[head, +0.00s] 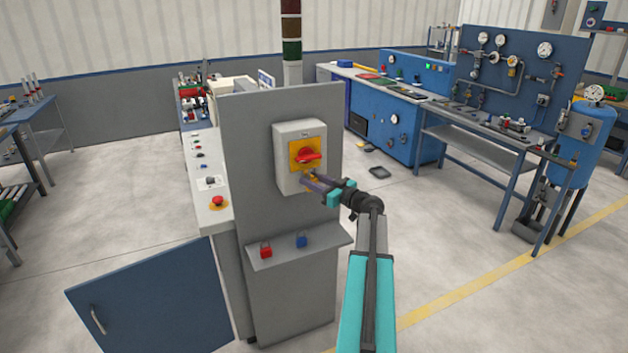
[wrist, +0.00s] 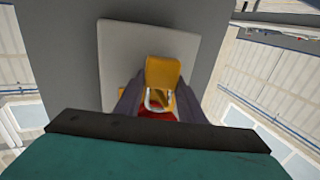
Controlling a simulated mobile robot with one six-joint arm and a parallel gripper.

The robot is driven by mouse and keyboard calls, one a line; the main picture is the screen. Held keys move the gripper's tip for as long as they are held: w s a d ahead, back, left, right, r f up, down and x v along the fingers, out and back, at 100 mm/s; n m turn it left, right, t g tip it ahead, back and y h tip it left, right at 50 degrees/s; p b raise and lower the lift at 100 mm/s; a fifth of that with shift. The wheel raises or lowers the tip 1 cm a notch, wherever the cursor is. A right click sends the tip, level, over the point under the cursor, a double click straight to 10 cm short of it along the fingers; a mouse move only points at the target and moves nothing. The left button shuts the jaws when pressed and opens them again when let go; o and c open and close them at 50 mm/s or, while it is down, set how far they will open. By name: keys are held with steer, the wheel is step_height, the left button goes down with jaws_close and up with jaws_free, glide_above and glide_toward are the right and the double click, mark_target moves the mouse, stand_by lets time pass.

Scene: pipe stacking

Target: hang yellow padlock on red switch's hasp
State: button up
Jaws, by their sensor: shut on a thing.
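The red switch (head: 308,157) sits on a yellow plate on the front of a light grey box (head: 289,133). The box is fixed to an upright grey panel. My gripper (head: 308,180) is at the lower part of the box, just below the red handle. In the wrist view, its dark fingers (wrist: 158,102) are on both sides of the yellow padlock (wrist: 163,72), shut on it. The padlock's silvery shackle (wrist: 150,103) shows in front of the red part of the switch (wrist: 158,114). I cannot tell whether the shackle is through the hasp, which I cannot make out.
A red padlock (head: 265,252) and a blue padlock (head: 302,241) are on the shelf (head: 325,244) below the box. An open blue cabinet door (head: 155,300) stands at lower left.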

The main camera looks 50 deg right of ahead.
steer(key=shift+w+a+f, duration=0.2)
steer(key=shift+w+f, duration=0.2)
steer(key=shift+w, duration=0.1)
steer(key=o, duration=1.2)
steer(key=shift+s+f, duration=0.1)
steer(key=shift+s+f+b, duration=0.25)
steer(key=shift+s+b, duration=0.25)
steer(key=shift+s, duration=0.1)
steer(key=shift+s+d+r+b, duration=0.15)
steer(key=shift+s+b, duration=0.5)
steer(key=shift+s, duration=1.6)
steer(key=shift+s+r+b, duration=0.25)
steer(key=shift+s+b, duration=0.4)
steer(key=shift+s, duration=1.55)
steer(key=shift+s+d+r+b, duration=0.15)
steer(key=shift+s+b, duration=0.5)
steer(key=shift+s, duration=1.6)
